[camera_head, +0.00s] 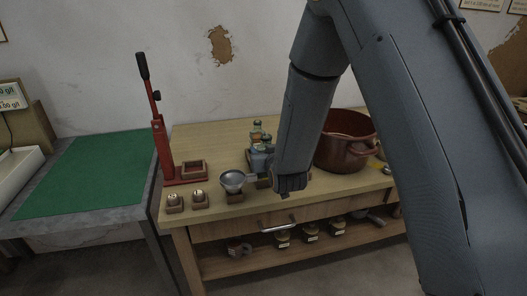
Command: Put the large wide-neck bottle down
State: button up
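My arm reaches down over the wooden workbench, and its dark end (289,185) is above the bench's front edge. My gripper's fingers cannot be made out, so I cannot tell whether they are open or shut. No large wide-neck bottle can be clearly picked out. Small bottles with greenish tops (257,131) stand towards the back of the bench, left of my arm. Blue-grey shapes just in front of them, beside my arm, are too small to identify. My arm hides part of the bench behind it.
A metal funnel (233,180) sits at the bench's front, near small wooden blocks (175,203). A red lever press (160,140) stands at the left end, a red-brown pot (345,145) right of my arm. A green mat (85,173) covers the left table. Jars (311,232) stand on the lower shelf.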

jog(key=shift+f, duration=0.15)
jog(key=shift+f, duration=0.1)
jog(key=o, duration=1.4)
jog(key=shift+r, duration=0.25)
jog(key=b+v, duration=0.2)
jog(key=v, duration=1)
jog(key=s+d+f+m+g+h, duration=0.2)
jog(key=s+d+f+g+h, duration=0.25)
jog(key=s+d+g, duration=0.75)
jog(key=shift+m+g+y, duration=0.25)
jog(key=shift+m+g, duration=0.35)
jog(key=shift+g, duration=0.3)
jog(key=s+d, duration=0.2)
jog(key=s, duration=0.1)
jog(key=s+d, duration=0.2)
jog(key=s, duration=0.2)
jog(key=s+d+r, duration=0.1)
jog(key=s+d, duration=0.2)
jog(key=s, duration=0.1)
jog(key=shift+s+d, duration=0.1)
jog(key=shift+s, duration=0.15)
